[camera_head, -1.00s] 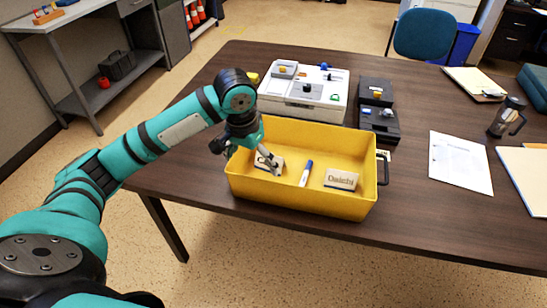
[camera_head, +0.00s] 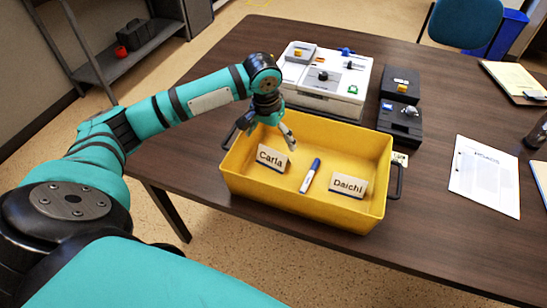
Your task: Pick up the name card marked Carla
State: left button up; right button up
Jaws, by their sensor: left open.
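The name card marked Carla (camera_head: 271,158) stands tilted in the left part of the yellow tray (camera_head: 289,198), its text facing me. My left gripper (camera_head: 288,138) is open and empty, just above and behind the card's upper right. I cannot tell whether a fingertip touches the card. A second name card, marked Daichi (camera_head: 347,185), stands in the right part of the same tray. A marker with a blue cap (camera_head: 311,174) lies between the two cards. My right gripper is not in view.
A white box with small parts on top (camera_head: 324,80) and black units (camera_head: 400,105) stand behind the tray. A printed sheet (camera_head: 485,176) lies to the right on the brown table (camera_head: 440,230). The tray's walls rise around the cards.

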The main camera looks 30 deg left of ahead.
aim_at(273, 151)
pick_arm(q)
jog(key=f, duration=0.3)
jog(key=shift+w+f, duration=0.1)
jog(key=shift+w, duration=0.2)
jog(key=shift+f, duration=0.2)
jog(key=f, duration=0.4)
jog(key=shift+w+a+f, duration=0.15)
jog(key=shift+w+f, duration=0.1)
jog(key=shift+w, duration=0.05)
jog(key=shift+f, duration=0.2)
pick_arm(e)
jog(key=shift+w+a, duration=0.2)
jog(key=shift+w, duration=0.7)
pick_arm(q)
jog(key=c, duration=0.5)
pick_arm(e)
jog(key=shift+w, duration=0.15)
